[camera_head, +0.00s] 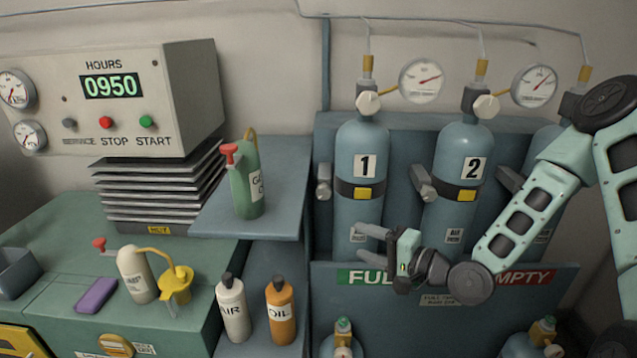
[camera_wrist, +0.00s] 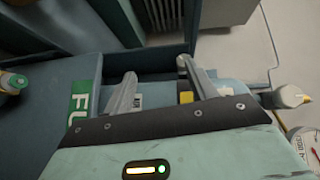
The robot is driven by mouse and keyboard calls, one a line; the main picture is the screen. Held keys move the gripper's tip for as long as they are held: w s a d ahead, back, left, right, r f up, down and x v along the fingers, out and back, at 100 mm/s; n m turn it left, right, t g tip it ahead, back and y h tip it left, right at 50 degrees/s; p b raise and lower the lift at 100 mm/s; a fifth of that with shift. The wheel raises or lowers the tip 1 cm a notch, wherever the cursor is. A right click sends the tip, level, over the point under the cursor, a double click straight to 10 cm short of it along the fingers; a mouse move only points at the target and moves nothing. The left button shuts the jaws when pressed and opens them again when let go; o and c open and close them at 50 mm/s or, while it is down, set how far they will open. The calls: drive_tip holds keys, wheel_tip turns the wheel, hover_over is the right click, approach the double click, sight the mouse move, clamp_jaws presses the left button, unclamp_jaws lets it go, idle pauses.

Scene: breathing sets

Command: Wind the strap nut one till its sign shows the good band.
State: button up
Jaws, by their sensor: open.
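Bottle 1 (camera_head: 362,150) stands upright in the rack, with a dark strap (camera_head: 345,188) around its middle. The strap's sign (camera_head: 363,194) looks plain yellow; no good band can be made out. A grey knob, seemingly strap nut one (camera_head: 324,181), sticks out at the strap's left end. My gripper (camera_head: 356,238) is open and empty, its fingers pointing left across the lower bottle, below the strap and right of the nut. In the wrist view my gripper (camera_wrist: 157,72) spans the bottle, with a yellow patch (camera_wrist: 186,97) by one finger. The nut cannot be told clearly there.
Bottle 2 (camera_head: 465,145) stands to the right with a similar strap and knob (camera_head: 425,184). The rack's front panel (camera_head: 420,325) with FULL and EMPTY signs lies below my gripper. A shelf (camera_head: 285,190) with a green can (camera_head: 247,185) is left of bottle 1.

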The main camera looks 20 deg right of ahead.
sight(326, 195)
drive_tip(key=w+d+r+m+t, duration=0.2)
drive_tip(key=d+m+t, duration=0.1)
drive_tip(key=shift+h, duration=0.4)
drive_tip(key=p+x, duration=0.4)
drive_tip(key=x, duration=1.3)
drive_tip(key=shift+f, duration=0.15)
drive_tip(key=c, duration=1)
